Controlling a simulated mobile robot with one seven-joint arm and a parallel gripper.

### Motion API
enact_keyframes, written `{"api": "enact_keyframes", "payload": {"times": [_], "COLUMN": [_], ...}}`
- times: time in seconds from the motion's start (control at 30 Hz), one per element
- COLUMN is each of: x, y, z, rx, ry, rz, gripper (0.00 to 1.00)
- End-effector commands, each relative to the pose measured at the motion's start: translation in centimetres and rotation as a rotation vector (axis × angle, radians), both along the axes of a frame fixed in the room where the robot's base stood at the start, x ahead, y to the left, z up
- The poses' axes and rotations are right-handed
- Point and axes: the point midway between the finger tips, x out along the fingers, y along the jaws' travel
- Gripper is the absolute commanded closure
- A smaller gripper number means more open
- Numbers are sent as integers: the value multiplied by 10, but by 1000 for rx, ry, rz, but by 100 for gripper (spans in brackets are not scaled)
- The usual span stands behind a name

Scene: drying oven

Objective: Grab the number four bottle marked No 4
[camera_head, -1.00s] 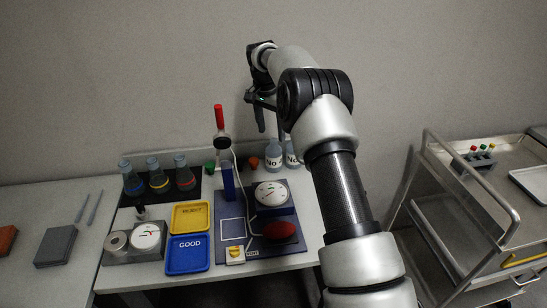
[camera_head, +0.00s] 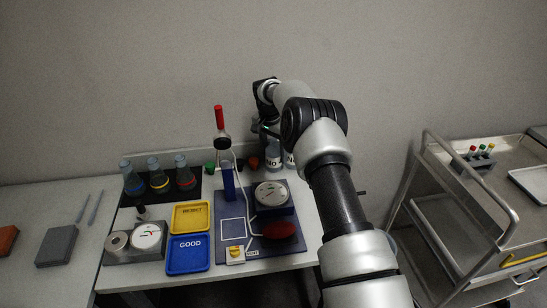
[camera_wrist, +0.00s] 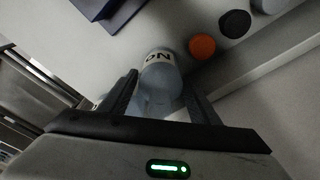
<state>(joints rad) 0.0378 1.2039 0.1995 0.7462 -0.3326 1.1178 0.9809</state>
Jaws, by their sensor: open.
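Two pale blue bottles with white labels stand at the back right of the bench in the head view, a left one (camera_head: 272,164) and a right one (camera_head: 289,160). Only "No" or part of it is readable, so I cannot tell which is number 4. My gripper (camera_head: 270,131) is above them, partly hidden by my arm. In the wrist view my gripper (camera_wrist: 160,82) is open, with a labelled bottle (camera_wrist: 158,58) showing between and beyond its fingers. More pale blue and white shows lower between the fingers, partly hidden.
An orange stopper (camera_wrist: 202,46) and a black one (camera_wrist: 235,23) are close to the bottle. A metal cart (camera_head: 470,210) is at the right.

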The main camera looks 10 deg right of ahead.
Motion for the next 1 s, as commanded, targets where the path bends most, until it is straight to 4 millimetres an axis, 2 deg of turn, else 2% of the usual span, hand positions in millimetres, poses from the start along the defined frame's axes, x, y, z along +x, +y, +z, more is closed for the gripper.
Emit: {"api": "enact_keyframes", "payload": {"times": [0.07, 0.1, 0.27, 0.3, 0.5, 0.63, 1.0], "x": [0, 0, 0, 0, 0, 1, 1], "y": [0, 0, 0, 0, 0, 0, 1], "z": [0, 0, 0, 1, 1, 12, 83], "rx": [0, 0, 0, 0, -1, 0, 0], "ry": [0, 0, 0, 0, -1, -3, -4], "rz": [0, 0, 0, 0, 1, 0, 1], "gripper": [44, 47, 74, 76, 76, 76, 76]}}
